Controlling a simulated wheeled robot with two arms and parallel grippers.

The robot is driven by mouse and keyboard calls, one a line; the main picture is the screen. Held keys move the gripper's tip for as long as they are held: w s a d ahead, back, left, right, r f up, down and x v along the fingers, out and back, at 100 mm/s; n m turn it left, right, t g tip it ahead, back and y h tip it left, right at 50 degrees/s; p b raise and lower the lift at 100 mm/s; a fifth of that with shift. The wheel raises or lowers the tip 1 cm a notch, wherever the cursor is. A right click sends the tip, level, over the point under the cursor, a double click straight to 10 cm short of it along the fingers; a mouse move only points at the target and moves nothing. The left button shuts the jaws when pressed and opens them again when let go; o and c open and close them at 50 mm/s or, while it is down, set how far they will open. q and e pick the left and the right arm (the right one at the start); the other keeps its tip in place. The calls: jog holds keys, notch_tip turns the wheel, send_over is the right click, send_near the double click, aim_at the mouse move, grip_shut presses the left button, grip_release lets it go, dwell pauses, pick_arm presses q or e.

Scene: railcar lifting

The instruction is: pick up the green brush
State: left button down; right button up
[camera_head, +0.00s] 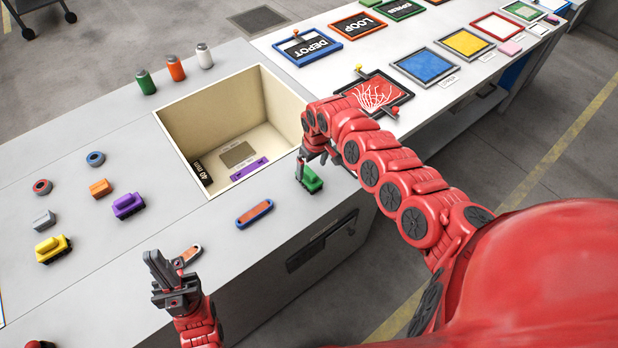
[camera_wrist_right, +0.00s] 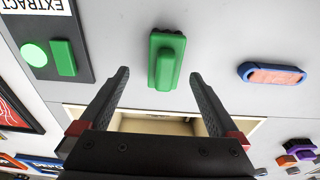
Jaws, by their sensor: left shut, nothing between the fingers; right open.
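The green brush (camera_head: 312,180) lies on the grey bench top beside the right front corner of the recessed bin. My right gripper (camera_head: 308,165) is open just over the brush and hides part of it. In the right wrist view the green brush (camera_wrist_right: 166,60) lines up between the two spread fingertips of my right gripper (camera_wrist_right: 160,74), with a gap on each side. I cannot tell how far above it the fingers are. My left gripper (camera_head: 158,264) is shut and empty over the front edge of the bench, away from the brush.
The open bin (camera_head: 180,122) is sunk into the bench. A blue-rimmed orange piece (camera_head: 254,213) lies left of the brush. A purple block (camera_head: 127,206) and a yellow block (camera_head: 53,248) stand farther left. Three bottles (camera_head: 175,69) stand behind the bin. Framed panels (camera_head: 425,65) lie on the white table.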

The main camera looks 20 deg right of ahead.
aim_at(309, 172)
jog(key=shift+a+f, duration=0.15)
jog(key=shift+f, duration=0.1)
jog(key=f, duration=0.1)
jog(key=f+p, duration=0.1)
jog(key=f, duration=0.1)
jog(key=shift+a+f, duration=0.2)
jog(key=shift+a, duration=0.15)
jog(key=shift+w+f, duration=0.15)
jog(key=shift+f, duration=0.5)
grip_shut()
jog(key=shift+r, duration=0.15)
